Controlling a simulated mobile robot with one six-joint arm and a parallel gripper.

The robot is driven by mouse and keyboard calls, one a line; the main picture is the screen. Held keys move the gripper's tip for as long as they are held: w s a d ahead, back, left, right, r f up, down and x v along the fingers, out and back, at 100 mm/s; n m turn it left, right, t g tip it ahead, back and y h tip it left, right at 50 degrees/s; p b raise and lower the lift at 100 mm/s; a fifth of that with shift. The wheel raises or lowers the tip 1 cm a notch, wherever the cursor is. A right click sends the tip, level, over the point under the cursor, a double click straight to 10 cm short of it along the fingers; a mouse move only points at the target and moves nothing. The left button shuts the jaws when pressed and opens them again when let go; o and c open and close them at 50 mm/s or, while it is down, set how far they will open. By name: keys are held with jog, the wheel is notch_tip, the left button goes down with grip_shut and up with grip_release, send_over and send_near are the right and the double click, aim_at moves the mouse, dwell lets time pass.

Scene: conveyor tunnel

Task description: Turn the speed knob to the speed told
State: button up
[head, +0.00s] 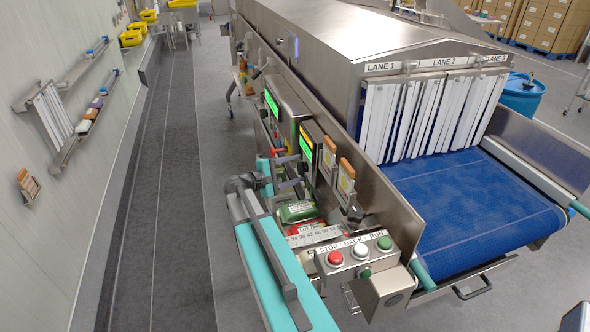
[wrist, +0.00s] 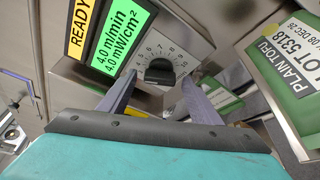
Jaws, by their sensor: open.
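The speed knob (wrist: 158,72) is a dark round knob on a pale dial (wrist: 160,55) with printed numbers, in the middle of the wrist view. Its exact pointer setting is too small to read. A green display (wrist: 120,40) beside it reads 4.0 m/min and 4.0 mW/cm². My gripper (wrist: 157,88) is open and empty. Its two grey fingers stand wide apart, one on each side below the knob, with no contact visible. In the head view, my gripper (head: 298,171) is at the machine's side panel, near a lit green display (head: 306,146). The knob is not clear there.
A yellow READY label (wrist: 80,28) adjoins the display. A green-framed lot card (wrist: 288,68) is at right. In the head view, a control box (head: 350,258) has red, white and green buttons. A blue conveyor belt (head: 475,205) lies right; the floor aisle (head: 175,190) at left is clear.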

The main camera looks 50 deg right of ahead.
jog(key=shift+c, duration=0.2)
jog(key=c, duration=1)
jog(key=shift+f+m+b, duration=0.25)
jog(key=shift+m+b, duration=0.05)
jog(key=shift+b, duration=0.75)
